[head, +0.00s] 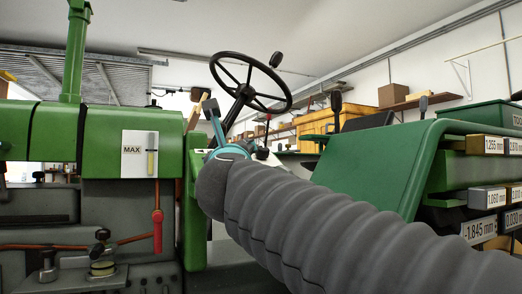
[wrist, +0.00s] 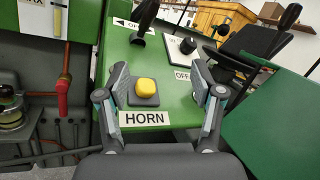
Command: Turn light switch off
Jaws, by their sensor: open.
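In the wrist view, my gripper (wrist: 161,82) is open and empty above a green panel (wrist: 120,62). A yellow button (wrist: 146,86) on a dark square base lies between the fingers, with a HORN label (wrist: 144,119) below it. Beyond it, a black rotary knob (wrist: 187,46) sits on a white plate with an OFF label (wrist: 182,76) near the right finger. A black lever (wrist: 146,16) stands at the top beside a partly hidden arrow label (wrist: 128,24). I cannot tell which control is the light switch. In the head view, my arm hides the panel; part of my gripper (head: 213,116) shows.
A steering wheel (head: 250,82) rises behind my gripper in the head view. A green fender (head: 375,165) stands to the right and the green hood (head: 105,140) to the left. A red-handled lever (wrist: 63,95) is left of the panel. A black seat (wrist: 258,45) is beyond.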

